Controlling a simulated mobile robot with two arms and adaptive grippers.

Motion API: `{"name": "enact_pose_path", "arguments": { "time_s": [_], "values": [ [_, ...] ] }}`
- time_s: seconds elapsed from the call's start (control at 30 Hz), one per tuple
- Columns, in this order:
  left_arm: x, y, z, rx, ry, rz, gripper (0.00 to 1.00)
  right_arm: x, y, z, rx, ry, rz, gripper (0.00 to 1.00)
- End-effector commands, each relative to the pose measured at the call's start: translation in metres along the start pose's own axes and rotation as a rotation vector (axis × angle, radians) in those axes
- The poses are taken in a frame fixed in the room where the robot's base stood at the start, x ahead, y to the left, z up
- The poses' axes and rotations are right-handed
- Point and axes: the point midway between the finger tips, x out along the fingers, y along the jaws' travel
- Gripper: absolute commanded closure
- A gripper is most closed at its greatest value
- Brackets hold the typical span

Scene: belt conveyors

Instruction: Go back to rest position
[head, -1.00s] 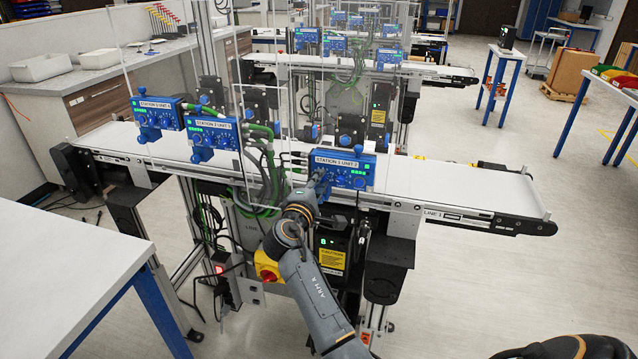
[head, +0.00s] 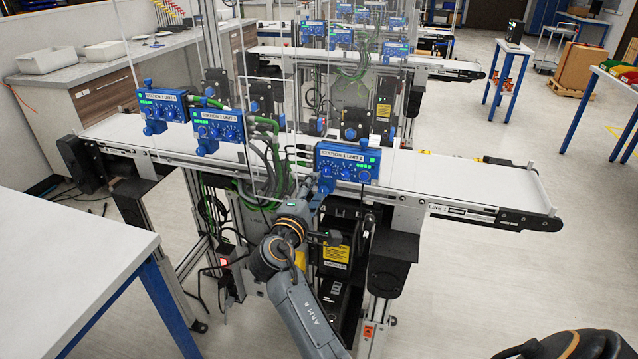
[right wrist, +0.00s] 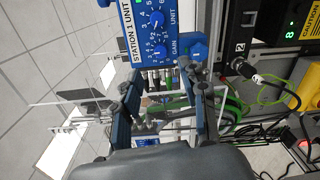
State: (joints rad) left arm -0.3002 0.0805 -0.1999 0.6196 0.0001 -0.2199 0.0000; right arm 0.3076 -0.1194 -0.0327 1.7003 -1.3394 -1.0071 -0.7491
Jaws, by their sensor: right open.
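My right gripper (head: 314,188) is at the lower left of the blue panel labelled STATION 1 UNIT 2 (head: 347,163), in front of the conveyor. In the right wrist view the gripper (right wrist: 164,84) shows two dark fingers spread apart with nothing held between them. The blue panel with its white-marked knobs (right wrist: 152,22) lies just beyond the fingertips there. Whether the fingers touch it, I cannot tell. My left gripper is not in view.
The white-topped belt conveyor (head: 440,185) runs across the middle. Two more blue panels (head: 218,130) stand at its left, with green cables. A white table (head: 70,265) fills the lower left. A cable bundle (head: 262,170) hangs close to my right arm. Floor at the right is open.

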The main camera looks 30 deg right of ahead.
Motion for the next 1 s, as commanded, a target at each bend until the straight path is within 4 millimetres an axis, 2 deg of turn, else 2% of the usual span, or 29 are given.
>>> {"name": "enact_pose_path", "arguments": {
  "time_s": [0.53,0.67,0.77,0.87,1.0],
  "values": [
    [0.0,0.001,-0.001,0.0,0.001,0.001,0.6,-0.004,0.0,0.0,-0.001,0.0,0.0,0.57],
    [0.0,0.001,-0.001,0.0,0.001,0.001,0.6,-0.004,-0.013,-0.007,-0.005,0.025,-0.017,0.57],
    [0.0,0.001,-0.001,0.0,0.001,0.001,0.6,-0.006,-0.051,-0.027,-0.008,0.094,-0.069,0.57],
    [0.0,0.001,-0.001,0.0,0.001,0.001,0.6,-0.015,-0.113,-0.053,-0.005,0.195,-0.163,0.57],
    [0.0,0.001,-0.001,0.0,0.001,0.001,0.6,-0.042,-0.215,-0.078,0.027,0.326,-0.338,0.57]
  ]
}}
